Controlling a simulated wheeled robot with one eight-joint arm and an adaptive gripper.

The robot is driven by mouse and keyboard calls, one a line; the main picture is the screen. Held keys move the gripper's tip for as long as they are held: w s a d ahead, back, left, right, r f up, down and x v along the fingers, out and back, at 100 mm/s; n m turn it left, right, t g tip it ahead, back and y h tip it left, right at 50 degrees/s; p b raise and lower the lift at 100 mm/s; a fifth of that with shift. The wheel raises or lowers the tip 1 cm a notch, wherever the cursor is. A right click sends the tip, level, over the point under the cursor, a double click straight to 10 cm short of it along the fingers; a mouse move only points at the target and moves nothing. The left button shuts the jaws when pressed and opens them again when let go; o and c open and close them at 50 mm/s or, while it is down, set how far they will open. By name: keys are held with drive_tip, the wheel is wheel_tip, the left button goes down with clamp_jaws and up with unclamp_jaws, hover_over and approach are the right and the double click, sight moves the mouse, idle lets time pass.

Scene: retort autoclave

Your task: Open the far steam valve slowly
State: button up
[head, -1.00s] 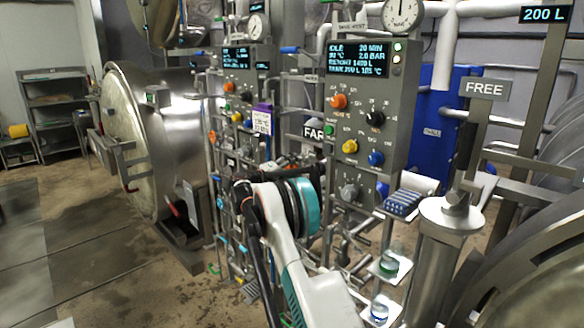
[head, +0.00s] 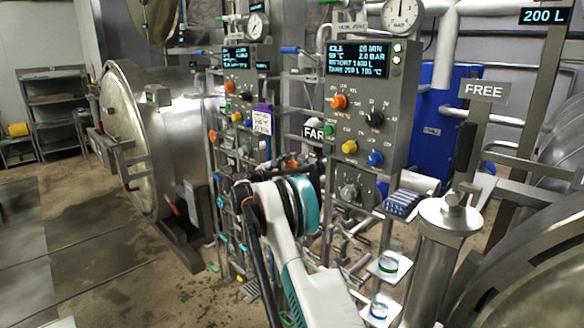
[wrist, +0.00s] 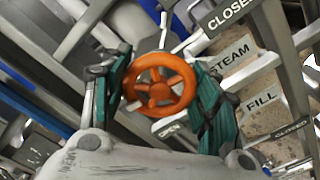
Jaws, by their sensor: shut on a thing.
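The steam valve has an orange spoked handwheel (wrist: 160,84), seen in the wrist view beside a STEAM label (wrist: 230,60). My gripper (wrist: 163,92) has its green ribbed fingers on either side of the wheel and is shut on it. An OPEN label (wrist: 172,129) shows just below the wheel, and a CLOSED label (wrist: 229,14) lies at upper right. In the head view a FAR sign (head: 313,132) hangs behind my arm. My arm hides the gripper's fingertips there. How far the wheel is turned cannot be told.
A control panel (head: 365,95) with a lit display and coloured knobs stands right of the arm. A FILL label (wrist: 261,100) marks a neighbouring line. Pipes and small valves crowd the area. A round-doored vessel (head: 130,140) stands left, with open floor before it.

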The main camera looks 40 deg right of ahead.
drive_tip(key=shift+n, duration=0.8)
drive_tip(key=o, duration=1.1)
drive_tip(key=a, duration=0.8)
drive_tip(key=s+a, duration=0.1)
drive_tip(key=a, duration=0.3)
